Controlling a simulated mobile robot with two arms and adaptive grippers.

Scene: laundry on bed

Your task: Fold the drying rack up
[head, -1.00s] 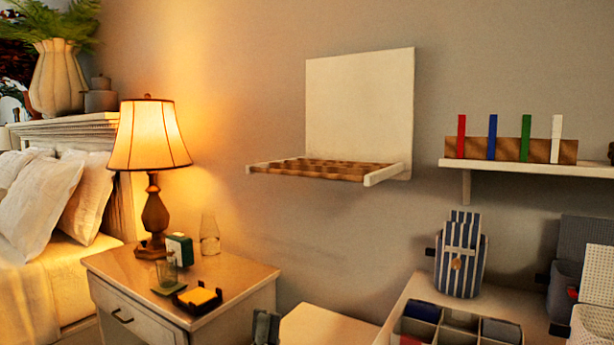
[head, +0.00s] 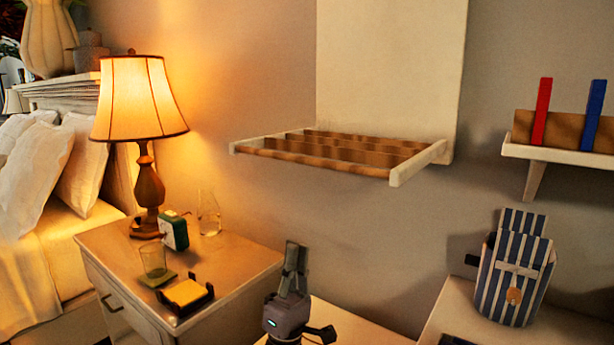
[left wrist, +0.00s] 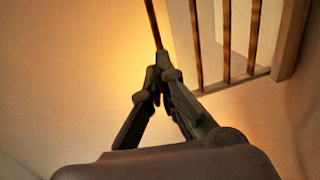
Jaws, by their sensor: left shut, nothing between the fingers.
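The drying rack (head: 385,172) is unfolded from the wall in the head view. Its white frame with brown wooden bars juts out level below a white back panel (head: 390,70). In the left wrist view the rack's bars (left wrist: 228,40) and white side rail (left wrist: 290,40) show at the upper right. My left gripper (head: 293,258) is shut and empty, below the rack and apart from it in the head view. In the left wrist view its fingertips (left wrist: 161,72) are together and appear to overlap the end of the front bar; I cannot tell if they touch. My right gripper is not in view.
A nightstand (head: 225,262) stands at the left with a lit lamp (head: 140,100), a glass (head: 153,260), a carafe (head: 209,212) and a yellow pad in a dark holder (head: 185,293). A wall shelf (head: 560,155) and a striped bag (head: 515,268) are at the right.

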